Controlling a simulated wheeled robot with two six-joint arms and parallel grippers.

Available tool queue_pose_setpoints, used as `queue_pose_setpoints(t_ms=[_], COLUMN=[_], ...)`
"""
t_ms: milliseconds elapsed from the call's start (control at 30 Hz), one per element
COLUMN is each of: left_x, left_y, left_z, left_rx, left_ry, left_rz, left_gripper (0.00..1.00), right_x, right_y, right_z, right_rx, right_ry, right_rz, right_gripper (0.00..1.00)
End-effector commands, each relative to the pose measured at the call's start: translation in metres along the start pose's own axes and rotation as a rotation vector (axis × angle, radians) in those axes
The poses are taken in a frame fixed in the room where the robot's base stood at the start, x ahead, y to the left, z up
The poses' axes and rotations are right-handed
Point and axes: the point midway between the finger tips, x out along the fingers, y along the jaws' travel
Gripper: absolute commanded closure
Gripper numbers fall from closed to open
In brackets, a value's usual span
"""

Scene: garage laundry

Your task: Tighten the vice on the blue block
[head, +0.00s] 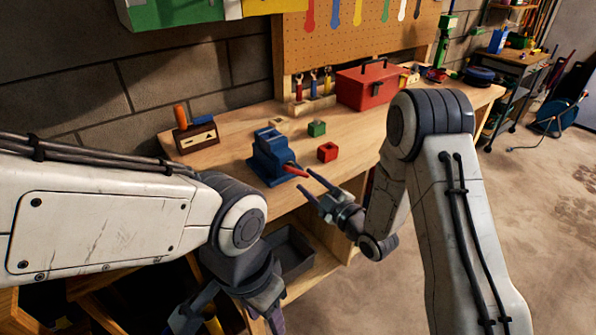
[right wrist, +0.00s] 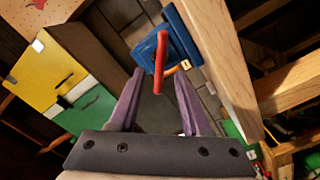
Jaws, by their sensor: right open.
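The blue vice (head: 272,157) stands on the wooden bench near its front edge, with its red handle (head: 295,170) pointing toward me. I cannot make out a separate blue block in its jaws. My right gripper (head: 307,182) is open in front of the vice, its fingertips close to the handle. In the right wrist view the red handle (right wrist: 159,65) shows between the two open fingers (right wrist: 160,76), with the blue vice (right wrist: 160,48) behind it. I see no firm contact. My left gripper (head: 228,318) hangs low before the bench, its fingers spread and empty.
A red block (head: 327,152) and a green block (head: 317,128) lie right of the vice. A red toolbox (head: 368,84) stands farther right. A tool holder (head: 196,135) stands at the left. A grey tray (head: 289,252) sits below the bench top.

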Motion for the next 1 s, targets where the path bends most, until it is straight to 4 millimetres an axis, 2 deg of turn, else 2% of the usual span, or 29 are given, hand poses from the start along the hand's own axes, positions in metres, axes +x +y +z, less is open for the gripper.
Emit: queue_pose_setpoints(t_ms=[100, 300, 667, 733, 800, 1000], left_x=[-0.008, -0.012, -0.013, -0.013, -0.013, -0.008], left_y=[0.001, 0.001, 0.001, 0.001, 0.001, 0.001], left_z=[0.000, -0.001, -0.001, -0.001, -0.001, 0.000], left_rx=[0.000, 0.000, 0.000, 0.000, 0.000, 0.000], left_ry=[0.000, 0.000, 0.000, 0.000, 0.000, 0.000], left_rz=[0.000, 0.000, 0.000, 0.000, 0.000, 0.000], left_gripper=[0.53, 0.53, 0.53, 0.53, 0.53, 0.53], right_x=[0.022, 0.046, 0.053, 0.053, 0.052, 0.052], right_y=[0.001, 0.000, 0.000, 0.000, 0.000, -0.002], right_z=[-0.002, -0.001, 0.000, 0.000, 0.000, 0.001], right_rx=[-0.001, 0.000, 0.001, 0.001, 0.001, 0.022], right_ry=[0.002, 0.001, -0.001, -0.001, -0.001, -0.001], right_rz=[-0.002, -0.002, -0.001, -0.001, -0.001, -0.001], right_gripper=[0.53, 0.53, 0.53, 0.72, 0.98, 1.00])
